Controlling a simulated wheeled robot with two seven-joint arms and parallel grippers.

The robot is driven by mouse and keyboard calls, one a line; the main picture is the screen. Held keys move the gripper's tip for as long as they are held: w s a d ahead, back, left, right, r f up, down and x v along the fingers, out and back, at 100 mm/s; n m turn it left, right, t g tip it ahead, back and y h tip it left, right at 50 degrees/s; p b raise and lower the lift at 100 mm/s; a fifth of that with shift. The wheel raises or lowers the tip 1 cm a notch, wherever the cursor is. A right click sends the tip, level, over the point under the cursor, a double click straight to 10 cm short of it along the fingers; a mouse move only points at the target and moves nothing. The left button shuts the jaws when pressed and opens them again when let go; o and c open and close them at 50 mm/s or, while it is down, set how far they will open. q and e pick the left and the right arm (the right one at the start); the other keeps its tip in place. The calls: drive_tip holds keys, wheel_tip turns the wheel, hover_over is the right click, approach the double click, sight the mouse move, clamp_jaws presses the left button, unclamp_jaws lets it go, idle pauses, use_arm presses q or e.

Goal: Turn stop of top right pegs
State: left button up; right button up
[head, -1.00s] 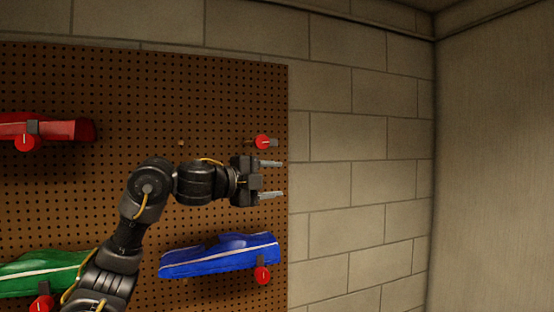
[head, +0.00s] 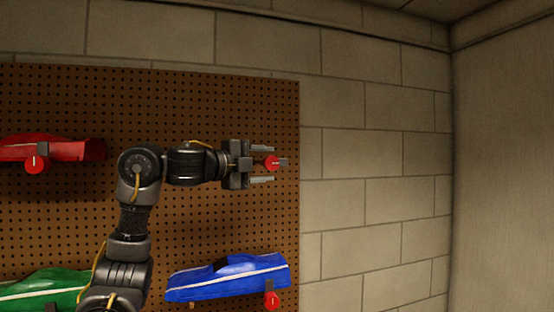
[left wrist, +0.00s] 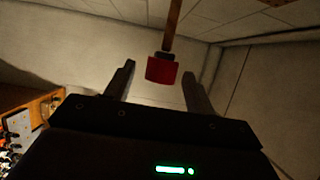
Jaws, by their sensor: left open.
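The top right peg's red round stop (head: 271,163) is near the right edge of the brown pegboard (head: 220,100), with a grey tab pointing right. My left gripper (head: 262,164) is open, its two fingers above and below the stop in the head view. The left wrist view shows the red stop (left wrist: 161,70) between the fingertips of the open left gripper (left wrist: 157,85), with space on both sides. Whether the fingers touch it cannot be told from the head view. The right gripper does not show.
A blue car body (head: 228,279) hangs below, with another red stop (head: 271,300) under it. A red car (head: 60,150) with a red stop (head: 34,165) is at upper left, a green car (head: 45,287) at lower left. Bare block wall (head: 370,150) lies right of the board.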

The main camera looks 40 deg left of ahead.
sight(277, 164)
use_arm(q)
drive_tip(key=p+x, duration=0.1)
drive_tip(key=x, duration=0.2)
drive_tip(key=shift+w+d+r, duration=0.1)
drive_tip(key=shift+w+r, duration=0.05)
drive_tip(key=shift+w, duration=0.55)
drive_tip(key=shift+d, duration=0.1)
drive_tip(key=c, duration=1)
drive_tip(key=shift+f, duration=0.2)
